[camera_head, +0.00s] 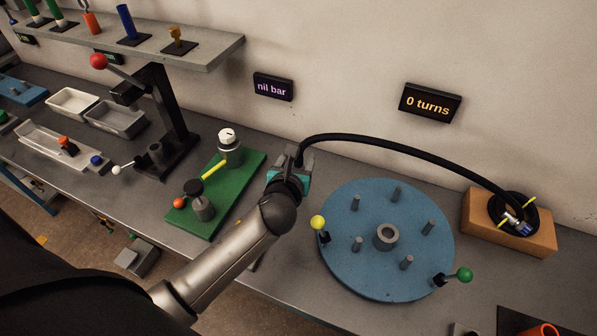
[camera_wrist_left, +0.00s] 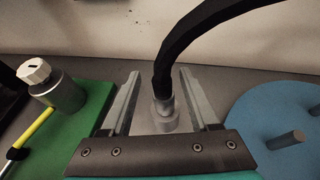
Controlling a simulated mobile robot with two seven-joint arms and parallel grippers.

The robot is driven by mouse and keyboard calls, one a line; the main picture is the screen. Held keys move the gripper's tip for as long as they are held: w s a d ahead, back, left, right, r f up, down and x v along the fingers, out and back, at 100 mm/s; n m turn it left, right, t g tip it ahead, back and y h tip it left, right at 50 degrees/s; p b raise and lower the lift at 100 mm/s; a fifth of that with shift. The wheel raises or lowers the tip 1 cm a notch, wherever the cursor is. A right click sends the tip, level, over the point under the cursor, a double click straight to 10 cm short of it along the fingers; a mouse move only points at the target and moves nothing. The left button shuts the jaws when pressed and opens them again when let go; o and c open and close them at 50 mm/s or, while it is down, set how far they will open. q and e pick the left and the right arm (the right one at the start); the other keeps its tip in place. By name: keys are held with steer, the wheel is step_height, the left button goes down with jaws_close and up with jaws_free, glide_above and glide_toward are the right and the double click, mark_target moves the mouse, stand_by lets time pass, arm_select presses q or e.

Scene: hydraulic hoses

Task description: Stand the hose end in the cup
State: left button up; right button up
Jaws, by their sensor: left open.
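A black hose (camera_head: 390,146) arches from my left gripper to a wooden block on the right. My left gripper (camera_head: 296,157) is open at the back of the bench, between the green plate and the blue disc. In the left wrist view the near hose end (camera_wrist_left: 163,90) stands roughly upright between the spread fingers (camera_wrist_left: 160,100). Its grey fitting meets a wider pale grey round piece (camera_wrist_left: 160,120); I cannot tell whether this is the cup or part of the fitting. The gripper hides this spot in the head view. My right gripper is out of view.
The blue disc (camera_head: 340,270) carries upright pegs and a central ring. The green plate (camera_head: 240,190) holds a valve with a yellow lever. The wooden block (camera_head: 480,220) holds the far hose end. A black lever press (camera_head: 160,110) stands left. Displays read "nil bar" and "0 turns".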

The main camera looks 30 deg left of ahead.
arm_select(q)
steer(key=shift+b+x, duration=0.3)
steer(key=shift+x, duration=1.25)
steer(key=shift+d, duration=0.15)
jaws_close()
